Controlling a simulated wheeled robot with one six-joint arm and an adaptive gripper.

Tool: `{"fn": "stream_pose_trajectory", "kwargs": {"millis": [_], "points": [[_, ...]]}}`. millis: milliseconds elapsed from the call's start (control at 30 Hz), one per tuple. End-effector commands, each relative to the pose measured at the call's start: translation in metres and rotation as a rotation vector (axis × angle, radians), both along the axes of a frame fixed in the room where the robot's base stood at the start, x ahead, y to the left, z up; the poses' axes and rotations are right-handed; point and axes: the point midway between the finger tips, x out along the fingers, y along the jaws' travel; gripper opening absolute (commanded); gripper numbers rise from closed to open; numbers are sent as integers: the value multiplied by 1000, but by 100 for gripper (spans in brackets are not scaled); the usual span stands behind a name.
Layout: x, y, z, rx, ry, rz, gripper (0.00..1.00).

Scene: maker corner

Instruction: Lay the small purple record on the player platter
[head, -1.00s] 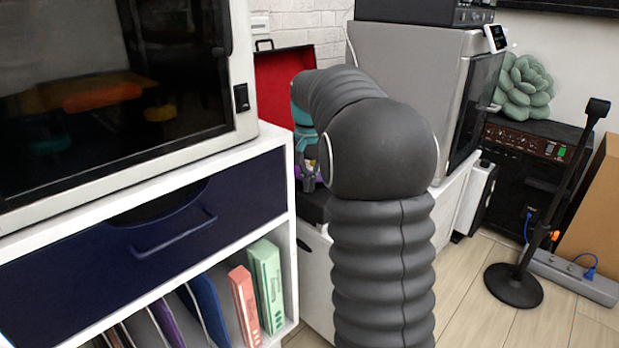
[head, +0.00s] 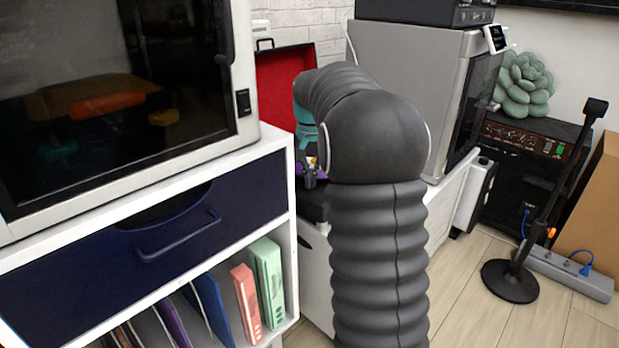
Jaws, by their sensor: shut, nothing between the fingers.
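A case with a raised red-lined lid (head: 283,75), which looks like the record player, stands behind my arm. Its dark lower body (head: 313,205) shows between the white shelf and my arm. Small purple patches at my gripper's level look like the purple record (head: 322,175); most of it is hidden, and I cannot tell what it rests on. My gripper (head: 310,178) points down just beside the purple, small and partly covered by my arm. It is shut and holds nothing. The platter is hidden behind my arm.
A white cabinet (head: 270,160) with a navy drawer and upright sleeves stands close on the left. A grey box-shaped machine (head: 410,70) stands right behind my arm. A microphone stand (head: 510,280) and power strip are on the floor at right.

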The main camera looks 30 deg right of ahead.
Motion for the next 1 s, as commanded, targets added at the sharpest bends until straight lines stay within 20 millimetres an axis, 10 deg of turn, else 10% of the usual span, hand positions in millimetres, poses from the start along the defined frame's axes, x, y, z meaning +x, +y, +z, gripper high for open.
{"fn": "stream_pose_trajectory", "kwargs": {"millis": [1000], "points": [[2,6,101,-2,-4,10,0]]}}
